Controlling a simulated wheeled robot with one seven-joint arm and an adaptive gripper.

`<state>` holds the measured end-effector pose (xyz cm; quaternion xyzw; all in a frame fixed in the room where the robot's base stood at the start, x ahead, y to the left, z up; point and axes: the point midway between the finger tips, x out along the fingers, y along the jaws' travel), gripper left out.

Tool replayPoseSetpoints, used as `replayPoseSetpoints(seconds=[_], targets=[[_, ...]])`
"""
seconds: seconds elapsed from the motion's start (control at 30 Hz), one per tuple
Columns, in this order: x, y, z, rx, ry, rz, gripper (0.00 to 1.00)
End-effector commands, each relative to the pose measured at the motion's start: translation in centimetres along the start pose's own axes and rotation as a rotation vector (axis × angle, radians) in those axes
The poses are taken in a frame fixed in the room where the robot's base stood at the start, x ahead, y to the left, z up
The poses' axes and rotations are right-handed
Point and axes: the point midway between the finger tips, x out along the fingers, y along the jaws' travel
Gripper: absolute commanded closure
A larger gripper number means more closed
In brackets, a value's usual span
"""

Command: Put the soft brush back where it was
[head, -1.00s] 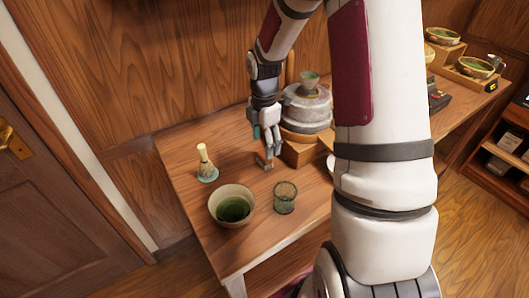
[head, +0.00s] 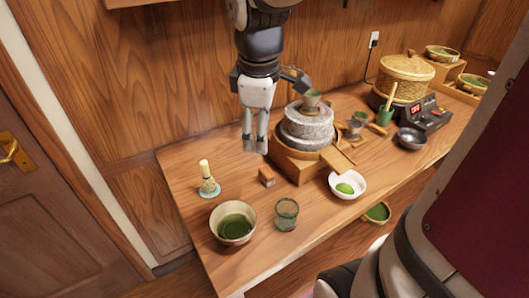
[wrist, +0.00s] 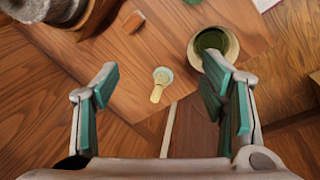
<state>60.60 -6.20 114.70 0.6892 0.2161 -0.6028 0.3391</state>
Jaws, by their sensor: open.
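A small reddish-brown block with a paler side (head: 267,176), which looks like the soft brush, lies on the wooden table left of the stone mill's base. It also shows near the top of the wrist view (wrist: 133,21). Its bristles are too small to make out clearly. My gripper (head: 255,145) is open, with nothing between its fingers, and hangs above the table, apart from the block. In the wrist view the two green-padded fingers stand wide apart, and the block is beyond them.
A bamboo whisk (head: 208,180) stands on a pale blue holder at the left. A bowl of green tea (head: 233,223) and a glass (head: 286,214) stand near the front edge. The stone mill (head: 307,128) and a white dish (head: 347,186) are to the right.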

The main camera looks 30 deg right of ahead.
Motion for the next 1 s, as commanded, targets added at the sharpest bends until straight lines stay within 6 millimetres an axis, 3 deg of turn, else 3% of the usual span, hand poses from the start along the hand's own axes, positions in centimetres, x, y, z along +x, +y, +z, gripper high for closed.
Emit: replayPoseSetpoints(seconds=[0.03,0.2,0.43,0.63,1.0], targets=[[-1.6,-1.5,0.4,0.079,0.022,0.024,0.35],[-4.9,-6.2,2.0,0.378,0.108,0.057,0.35],[-6.7,-11.3,4.2,0.702,0.226,0.032,0.35],[-6.9,-12.9,5.0,0.819,0.266,0.006,0.35],[-6.9,-13.0,5.0,0.828,0.267,0.004,0.35]])
